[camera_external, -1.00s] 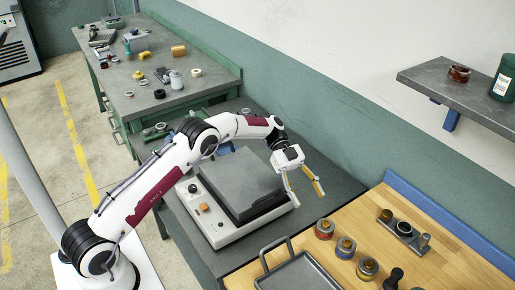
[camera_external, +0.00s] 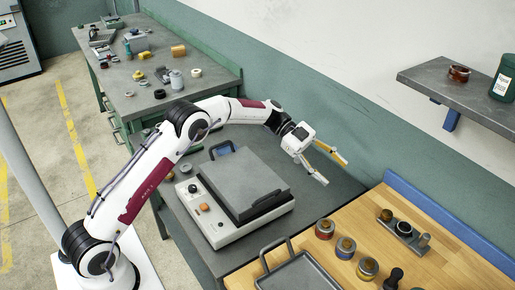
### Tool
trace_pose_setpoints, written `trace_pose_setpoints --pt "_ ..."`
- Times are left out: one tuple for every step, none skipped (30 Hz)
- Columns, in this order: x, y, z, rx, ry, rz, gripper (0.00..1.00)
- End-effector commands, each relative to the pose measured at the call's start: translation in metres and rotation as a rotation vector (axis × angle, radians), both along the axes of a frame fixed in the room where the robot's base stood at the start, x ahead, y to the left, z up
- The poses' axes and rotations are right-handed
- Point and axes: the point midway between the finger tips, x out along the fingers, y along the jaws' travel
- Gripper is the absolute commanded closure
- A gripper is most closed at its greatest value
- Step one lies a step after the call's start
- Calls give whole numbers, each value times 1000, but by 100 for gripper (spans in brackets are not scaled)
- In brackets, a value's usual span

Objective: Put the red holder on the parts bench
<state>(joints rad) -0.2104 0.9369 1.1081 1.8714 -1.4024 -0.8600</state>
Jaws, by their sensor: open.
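My gripper (camera_external: 336,173) is open and empty, with its fingers spread in the air to the right of the grinder. A small round holder that looks red (camera_external: 324,230) stands upright on the wooden bench top (camera_external: 445,262), below and apart from my gripper in the picture. Two similar holders stand beside it, one with a bluish band (camera_external: 345,248) and one with a yellowish band (camera_external: 367,268). The green bench (camera_external: 205,110) at the back left carries several small parts; which bench is the parts bench is not marked.
A grey tray (camera_external: 300,275) lies in front of the holders. A metal fixture (camera_external: 404,228) stands at the bench's back. A shelf (camera_external: 465,92) juts from the wall.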

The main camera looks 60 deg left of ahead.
Motion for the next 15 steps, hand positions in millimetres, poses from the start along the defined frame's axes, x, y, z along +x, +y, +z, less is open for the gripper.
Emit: trace_pose_setpoints --pt "7 -2 18 -4 -34 39 45" --pt "11 -2 27 -6 -54 64 45" --pt "17 -3 39 -10 -78 99 45" --pt "21 -3 48 -13 -97 126 45" --pt "25 -3 57 -14 -115 152 45" --pt "30 -2 69 -17 -137 187 45" --pt "33 -1 79 -18 -153 214 45" --pt "36 -1 87 -21 -169 240 45" --pt "40 1 99 -23 -189 275 45" --pt "42 2 108 -23 -203 301 45" --pt "45 3 117 -25 -217 328 45" --pt "47 6 128 -28 -233 365 45" --pt "49 8 137 -27 -246 391 45" --pt "50 10 144 -28 -257 419 45" --pt "51 14 155 -29 -271 456 45"
